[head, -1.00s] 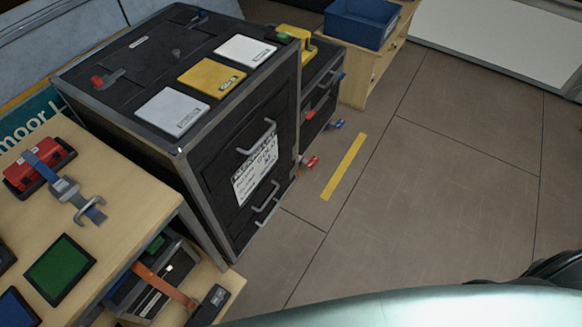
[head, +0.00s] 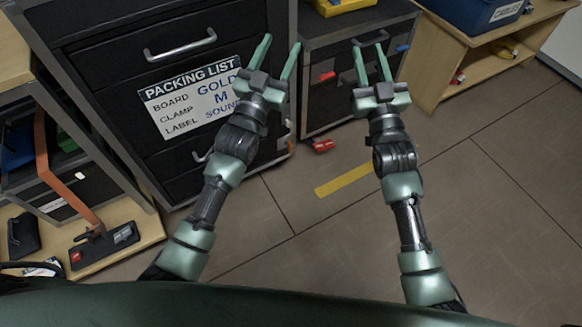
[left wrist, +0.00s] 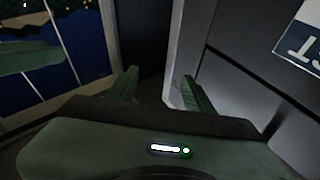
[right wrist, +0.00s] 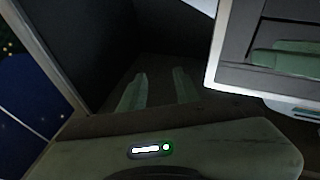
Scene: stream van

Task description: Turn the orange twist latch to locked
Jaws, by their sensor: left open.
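A small orange piece (head: 290,143) shows at the right edge of the black drawer cabinet (head: 110,60) in the head view. It is too small for me to tell whether it is the twist latch or how it is turned. My left gripper (head: 281,45) is open and empty in front of the cabinet's upper right edge, above the orange piece in the picture. Its spread fingers also show in the left wrist view (left wrist: 158,76). My right gripper (head: 369,46) is open and empty in front of the lower dark cabinet (head: 325,110); its parted fingers show in the right wrist view (right wrist: 158,85).
A packing list (head: 190,97) is on the cabinet front, between metal handles. Red tabs (head: 322,146) stick out low near the lower cabinet. A wooden shelf (head: 145,225) with an orange-brown strap (head: 55,170) stands left. Floor with a yellow strip (head: 345,183) is clear.

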